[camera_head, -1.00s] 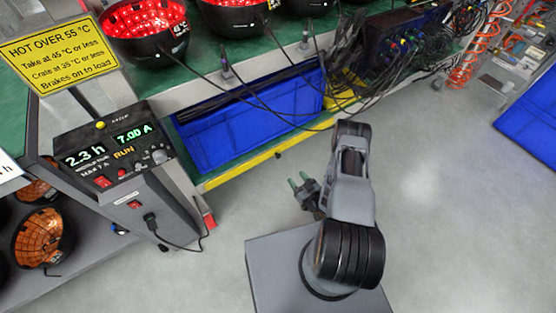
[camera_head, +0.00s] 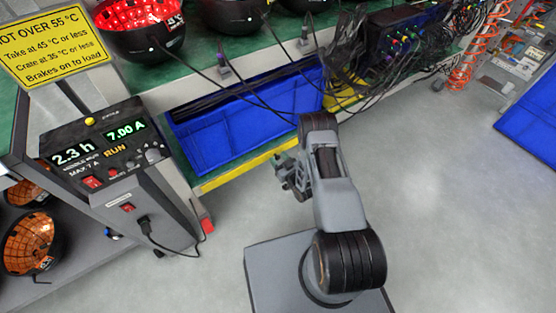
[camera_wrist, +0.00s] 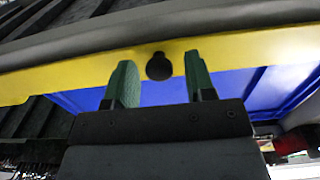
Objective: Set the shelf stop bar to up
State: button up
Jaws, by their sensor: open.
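The shelf stop bar seems to be the yellow bar (camera_head: 240,168) along the front edge of the lower shelf, below the blue crate (camera_head: 215,133). In the wrist view the yellow bar (camera_wrist: 232,52) crosses the picture, with a round black knob (camera_wrist: 159,66) on it. My gripper (camera_wrist: 160,78) is open, its green fingers on either side of the knob in that view. I cannot tell whether they touch the knob or bar. In the head view my gripper (camera_head: 283,168) is at the bar, with the arm hiding the bar's right part.
A control panel (camera_head: 95,155) showing 2.3 h and 7.00 A stands left, with a plugged cable below it. Dark cables (camera_head: 350,95) hang over the shelf. Orange-lit bowls (camera_head: 30,243) sit lower left.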

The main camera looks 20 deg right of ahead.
jog(key=shift+w, duration=0.2)
jog(key=shift+c, duration=0.5)
jog(key=c, duration=0.8)
jog(key=shift+o, duration=0.2)
jog(key=shift+r, duration=0.1)
jog(key=shift+r, duration=0.1)
